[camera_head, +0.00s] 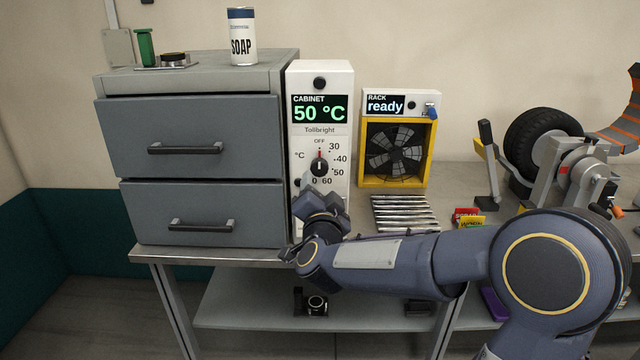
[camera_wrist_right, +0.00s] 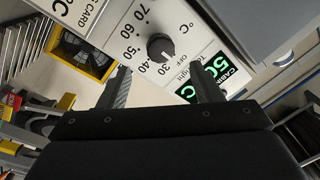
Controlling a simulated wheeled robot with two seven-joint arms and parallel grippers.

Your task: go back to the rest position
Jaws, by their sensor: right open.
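My right arm reaches in from the right in the head view, and its gripper (camera_head: 320,205) is in front of the lower part of the white cabinet control panel (camera_head: 319,84). In the right wrist view the two fingers of the right gripper (camera_wrist_right: 163,90) stand apart with nothing between them. The black dial knob (camera_wrist_right: 160,47) is just beyond the fingertips, apart from them; it also shows in the head view (camera_head: 319,167). The green display reads 50 °C. My left gripper is not in view.
A grey two-drawer cabinet (camera_head: 200,137) stands left of the panel, both drawers shut, with a soap can (camera_head: 242,36) on top. Right are a yellow-framed fan rack (camera_head: 397,150) reading "ready", a slotted metal rack (camera_head: 404,212) and a tyre (camera_head: 540,140) in a clamp.

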